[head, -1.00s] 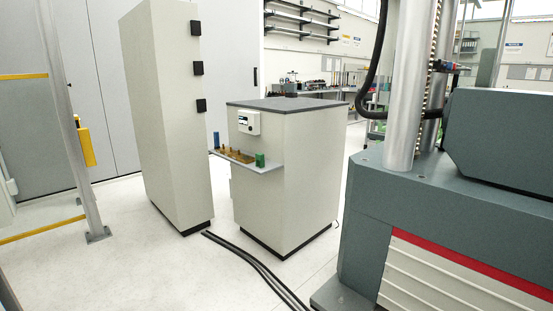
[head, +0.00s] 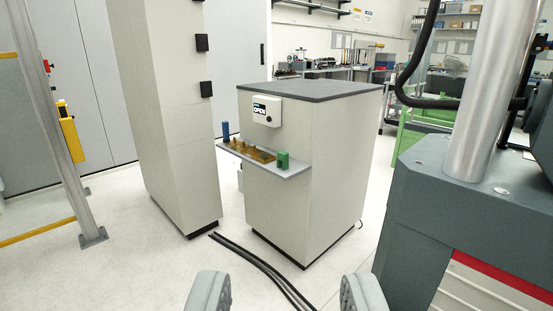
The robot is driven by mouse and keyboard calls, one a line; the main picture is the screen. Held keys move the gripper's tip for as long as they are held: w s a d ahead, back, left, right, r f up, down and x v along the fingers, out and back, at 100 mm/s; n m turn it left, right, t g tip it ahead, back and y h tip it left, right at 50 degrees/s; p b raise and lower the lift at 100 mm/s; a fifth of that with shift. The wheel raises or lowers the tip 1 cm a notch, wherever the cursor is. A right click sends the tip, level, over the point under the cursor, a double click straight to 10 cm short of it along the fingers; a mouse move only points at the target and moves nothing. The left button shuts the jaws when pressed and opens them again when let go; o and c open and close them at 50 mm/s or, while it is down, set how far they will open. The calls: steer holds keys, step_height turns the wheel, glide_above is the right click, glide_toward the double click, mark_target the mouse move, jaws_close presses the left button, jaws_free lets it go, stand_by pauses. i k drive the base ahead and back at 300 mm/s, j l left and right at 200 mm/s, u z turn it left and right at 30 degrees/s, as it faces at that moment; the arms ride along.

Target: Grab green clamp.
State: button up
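The green clamp (head: 283,160) is a small upright block at the right end of a narrow grey shelf (head: 291,171) on the side of a light cabinet (head: 332,190). My gripper (head: 286,300) shows at the bottom edge, with its two grey fingertips wide apart and nothing between them. It is well short of the shelf and apart from the clamp. The lower parts of the fingers are cut off by the frame.
A blue piece (head: 225,131) and brassy parts (head: 252,151) share the shelf. A small display (head: 266,110) reads "OPEN". A tall cabinet (head: 166,120) stands left, and a grey machine (head: 450,215) right. Black cables (head: 262,265) cross the white floor.

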mark_target(282, 161)
steer(key=k+l, duration=0.1)
steer(key=l, duration=0.45)
steer(key=i+u, duration=0.1)
steer(key=i, duration=0.5)
steer(key=i+l, duration=0.1)
steer(key=i, duration=0.45)
steer(key=i+u, duration=0.15)
steer(key=i, duration=0.45)
steer(key=i+l, duration=0.2)
steer(key=i, duration=0.35)
steer(key=u, duration=0.05)
